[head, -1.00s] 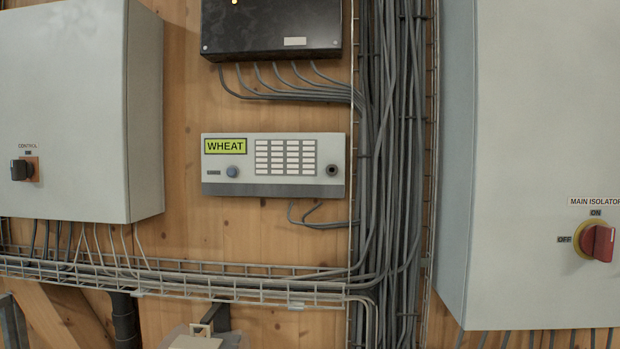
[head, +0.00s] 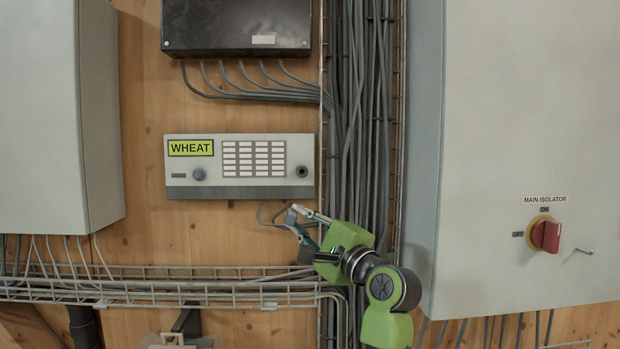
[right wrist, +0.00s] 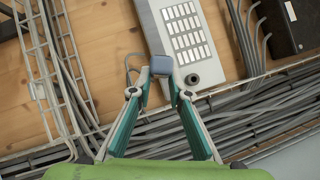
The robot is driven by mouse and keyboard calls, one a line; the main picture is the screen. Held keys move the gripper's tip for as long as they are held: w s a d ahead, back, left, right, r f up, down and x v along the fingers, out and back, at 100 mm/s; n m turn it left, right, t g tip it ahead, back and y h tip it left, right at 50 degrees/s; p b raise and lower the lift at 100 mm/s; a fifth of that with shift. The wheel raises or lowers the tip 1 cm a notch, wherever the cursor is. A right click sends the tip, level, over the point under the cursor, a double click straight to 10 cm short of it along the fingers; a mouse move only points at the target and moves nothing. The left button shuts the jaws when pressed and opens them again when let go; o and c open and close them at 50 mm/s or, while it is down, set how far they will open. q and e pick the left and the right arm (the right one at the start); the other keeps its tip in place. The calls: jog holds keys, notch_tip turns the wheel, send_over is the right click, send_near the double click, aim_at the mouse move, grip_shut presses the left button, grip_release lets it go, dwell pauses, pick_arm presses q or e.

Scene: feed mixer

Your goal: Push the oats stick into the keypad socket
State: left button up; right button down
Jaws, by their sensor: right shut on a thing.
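The keypad (head: 240,192) is a pale grey wall panel with rows of white keys and a green-yellow label reading WHEAT. Its round dark socket (head: 302,171) is at the right end and also shows in the right wrist view (right wrist: 192,79). My right gripper (head: 300,214) is just below the keypad's right end. In the right wrist view its fingertips are shut on a small blue-grey block (right wrist: 161,66), which I take as the oats stick. The block appears beside the socket; its depth from the panel is unclear. No name on it is readable. My left gripper is out of view.
A blue-grey round knob (head: 199,174) is on the keypad's left part. A black box (head: 236,28) is above it. Cable bundles (head: 365,110) run down at the right, and a wire tray (head: 150,290) crosses below. A grey cabinet (head: 500,100) with a red isolator switch (head: 545,235) stands right.

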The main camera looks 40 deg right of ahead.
notch_tip(320, 180, up, 8)
jog(key=d+m, duration=0.2)
jog(key=shift+s+d+f+t+h, duration=0.15)
jog(key=shift+s+d+t+h, duration=0.15)
jog(key=shift+t+h, duration=0.1)
jog(key=shift+w+d+p, duration=0.3)
jog(key=shift+w+d, duration=0.2)
jog(key=shift+w, duration=0.3)
jog(key=shift+w+d+p, duration=0.3)
jog(key=shift+w+d, duration=0.25)
jog(key=shift+w, duration=0.25)
jog(key=shift+w+d+p, duration=0.3)
jog(key=shift+w+d, duration=0.2)
jog(key=shift+w, duration=0.3)
jog(key=shift+f, duration=0.1)
jog(key=shift+p, duration=0.55)
